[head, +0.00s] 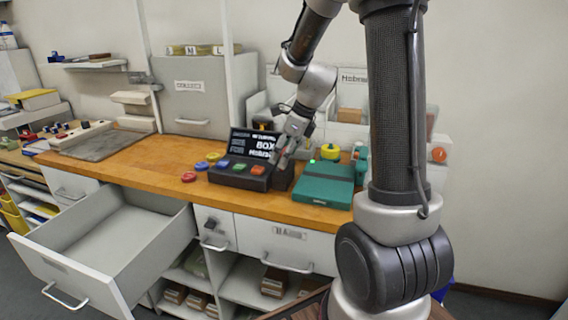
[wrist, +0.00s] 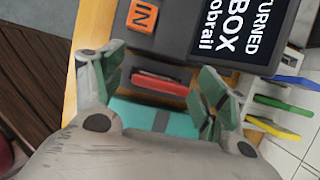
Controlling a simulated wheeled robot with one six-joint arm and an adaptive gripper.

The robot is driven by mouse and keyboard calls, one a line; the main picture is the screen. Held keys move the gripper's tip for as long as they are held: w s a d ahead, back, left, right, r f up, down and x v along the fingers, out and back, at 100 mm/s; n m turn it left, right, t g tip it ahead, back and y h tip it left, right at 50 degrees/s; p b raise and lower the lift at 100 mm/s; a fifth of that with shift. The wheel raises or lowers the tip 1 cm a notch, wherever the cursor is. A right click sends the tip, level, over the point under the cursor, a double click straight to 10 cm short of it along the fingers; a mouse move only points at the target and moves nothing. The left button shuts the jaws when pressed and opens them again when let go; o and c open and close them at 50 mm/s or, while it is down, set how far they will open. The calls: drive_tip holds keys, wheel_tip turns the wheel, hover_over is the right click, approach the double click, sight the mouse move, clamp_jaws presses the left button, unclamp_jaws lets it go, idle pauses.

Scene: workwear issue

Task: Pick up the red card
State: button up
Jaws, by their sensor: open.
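A red card (wrist: 160,84) sits in a dark slot or tray beside the black terminal, seen in the wrist view as a narrow red strip. In the head view I cannot make it out; my gripper is in front of that spot. My gripper (wrist: 162,68) is open, with its green-padded fingers on either side of the card and nothing visibly held. In the head view my gripper (head: 284,150) hangs over the right end of the black terminal (head: 225,178). I cannot tell how far the fingertips are above the card.
The terminal has a lit screen (head: 252,144) and coloured buttons; an orange IN button (wrist: 143,15) is close by. A teal device (head: 322,184) stands right of it. Coloured discs (head: 188,177) lie on the wooden counter (head: 150,158). A drawer (head: 75,277) stands open at left.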

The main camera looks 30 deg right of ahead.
drive_tip(key=c, duration=0.9)
drive_tip(key=shift+c, duration=0.2)
drive_tip(key=shift+r, duration=0.1)
